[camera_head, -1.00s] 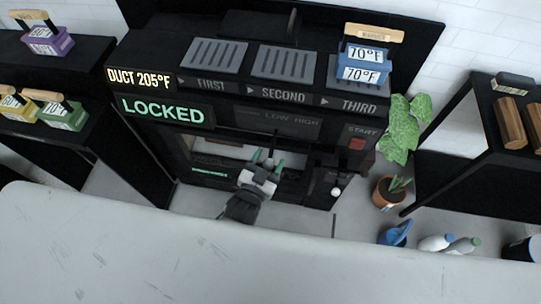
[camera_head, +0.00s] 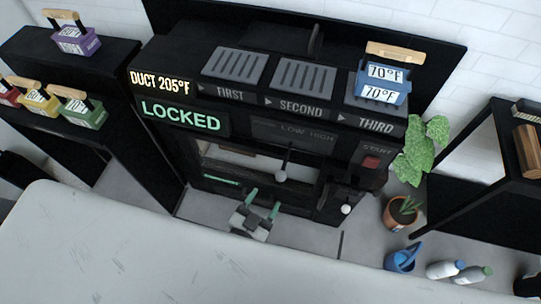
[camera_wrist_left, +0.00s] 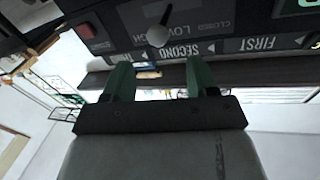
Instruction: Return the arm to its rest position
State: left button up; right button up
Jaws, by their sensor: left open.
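My left gripper (camera_head: 262,204) is in front of the lower part of a black machine (camera_head: 222,128), above the grey floor. Its two green fingers are spread with nothing between them. In the left wrist view the open fingers (camera_wrist_left: 159,80) point at the machine's front, which appears upside down. The display (camera_head: 181,117) reads LOCKED. My right gripper is not in view.
A blue box (camera_head: 384,79) with a wooden handle sits on the third vent. Coloured boxes (camera_head: 83,110) stand on black shelves at left. A pale surface (camera_head: 150,250) fills the foreground.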

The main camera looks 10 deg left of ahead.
pick_arm(q)
jog(key=s+a+f+g+y+p, duration=0.1)
jog(key=s+a+f+g, duration=0.15)
jog(key=f, duration=0.45)
jog(key=s+a+f+n+g+p, duration=0.1)
jog(key=s+f+g, duration=0.3)
jog(key=f, duration=0.3)
jog(key=s+a+f+g+y+p, duration=0.1)
jog(key=s+a+f+g, duration=0.2)
jog(key=f, duration=0.4)
jog(key=s+a+f+n+g+y+p, duration=0.1)
jog(key=s+a+f+g, duration=0.2)
jog(key=s, duration=0.5)
jog(key=s+a+f+g+y+p, duration=0.1)
jog(key=s+a+f+g, duration=0.3)
jog(key=s, duration=0.4)
jog(key=shift+s+a+f+n+y, duration=0.3)
jog(key=shift+s+a+f+n, duration=0.1)
jog(key=shift+a+f, duration=0.1)
jog(key=shift+d, duration=0.1)
